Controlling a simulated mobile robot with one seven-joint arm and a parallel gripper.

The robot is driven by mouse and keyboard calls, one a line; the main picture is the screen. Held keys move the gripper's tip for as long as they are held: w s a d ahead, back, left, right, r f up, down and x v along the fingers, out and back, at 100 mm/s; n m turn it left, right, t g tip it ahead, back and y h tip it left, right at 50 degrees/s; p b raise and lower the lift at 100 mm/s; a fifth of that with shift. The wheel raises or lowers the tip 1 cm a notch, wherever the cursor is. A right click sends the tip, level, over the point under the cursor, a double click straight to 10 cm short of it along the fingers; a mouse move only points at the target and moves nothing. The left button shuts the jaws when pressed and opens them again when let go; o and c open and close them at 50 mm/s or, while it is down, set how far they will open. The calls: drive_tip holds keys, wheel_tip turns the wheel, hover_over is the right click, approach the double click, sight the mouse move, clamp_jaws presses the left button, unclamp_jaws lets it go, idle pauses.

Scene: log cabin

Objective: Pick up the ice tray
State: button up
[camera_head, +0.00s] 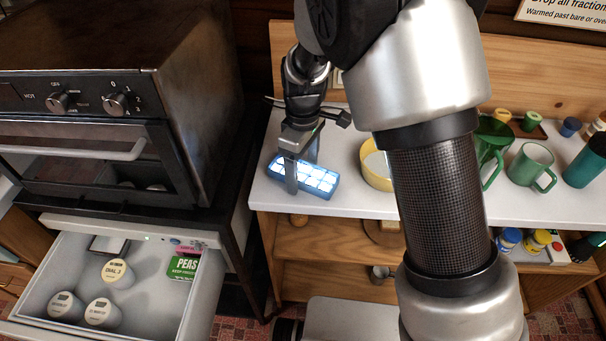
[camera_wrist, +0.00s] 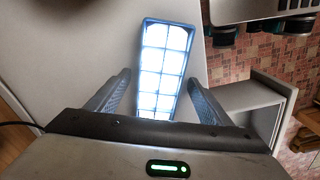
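The ice tray (camera_head: 318,181) is a blue, rectangular tray with white-lit cells. It lies flat near the left front edge of the white counter in the head view. In the wrist view the ice tray (camera_wrist: 163,68) runs lengthwise away from my gripper, with its near end between the fingers. My gripper (camera_head: 302,170) points down at the tray, with one finger in front of it and the other behind. In the wrist view my gripper (camera_wrist: 160,95) is open, with gaps showing between the fingers and the tray's sides. The tray's nearest end is hidden by the gripper body.
An oven (camera_head: 110,110) stands left of the counter. Below it an open drawer (camera_head: 140,305) holds several tubs and a green peas box (camera_head: 183,267). A yellow round container (camera_head: 376,172) stands right of the tray. Green mugs (camera_head: 531,167) are farther right on the counter (camera_head: 350,207).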

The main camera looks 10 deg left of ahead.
sight(303, 171)
drive_tip(key=c, duration=1.2)
drive_tip(key=shift+r, duration=0.2)
drive_tip(key=shift+r+p, duration=0.3)
drive_tip(key=shift+r, duration=4.55)
